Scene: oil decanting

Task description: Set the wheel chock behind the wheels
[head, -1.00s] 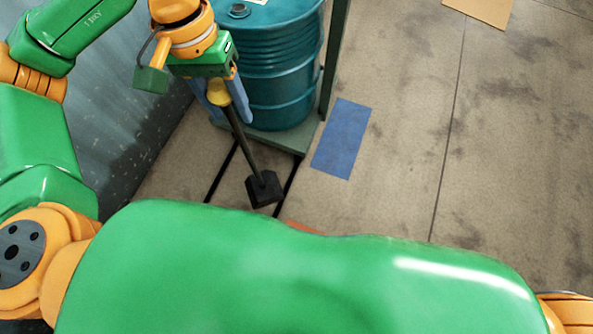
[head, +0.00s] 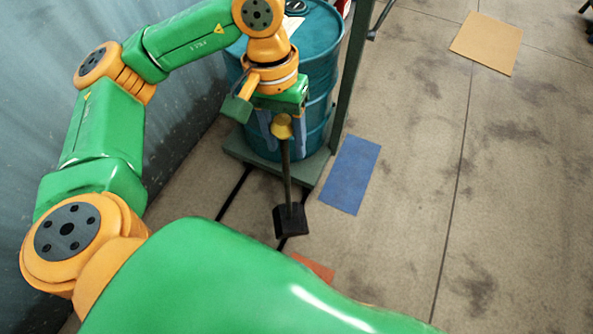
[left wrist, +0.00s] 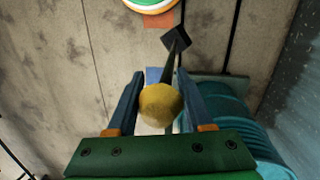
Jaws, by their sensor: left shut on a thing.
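The wheel chock is a black block (head: 290,220) on a long dark handle topped by a yellow knob (head: 282,127). My left gripper (head: 283,137) is shut on the knob, with the block hanging below. In the left wrist view the knob (left wrist: 160,104) sits between the two blue fingers, and the block (left wrist: 177,40) is beyond it. The block is over the dark floor lines in front of the drum's platform (head: 310,168); I cannot tell whether it touches the floor. No wheels can be made out. My right gripper is out of view.
A teal drum (head: 318,60) stands on the platform, close behind my left gripper, beside a green post (head: 352,75). A blue floor patch (head: 350,174) lies to the right and an orange one (head: 315,268) nearer me. A tan board (head: 486,43) lies far right; the floor between is clear.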

